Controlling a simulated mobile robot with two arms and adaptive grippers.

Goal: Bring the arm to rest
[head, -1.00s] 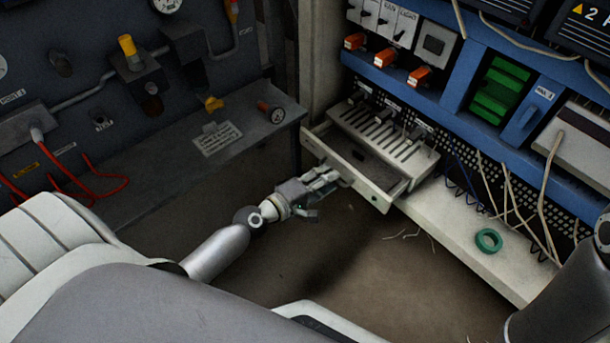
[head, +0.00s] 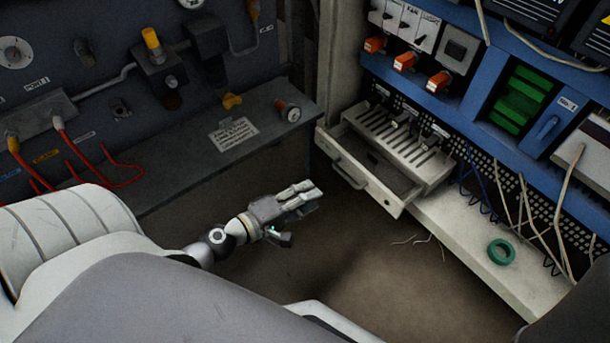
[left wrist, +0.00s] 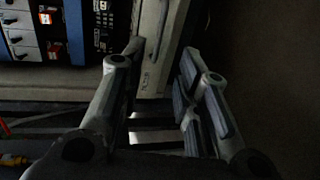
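My left gripper (head: 312,192) hangs over the floor to the left of the open drawer (head: 372,180), apart from its handle (head: 349,172). In the left wrist view my left gripper (left wrist: 162,62) has its fingers spread with nothing between them. The pale drawer front (left wrist: 156,45) shows beyond the fingertips there. The drawer is pulled out from under a slotted grey unit (head: 398,142); the part of its inside that I see looks empty. My right gripper is not in view.
A grey bench ledge (head: 190,165) with a label runs along the left panel. A white shelf (head: 470,245) bears a green tape ring (head: 501,252) and loose wires. Orange-handled switches (head: 405,62) sit above the drawer. Floor (head: 350,255) below my left gripper is clear.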

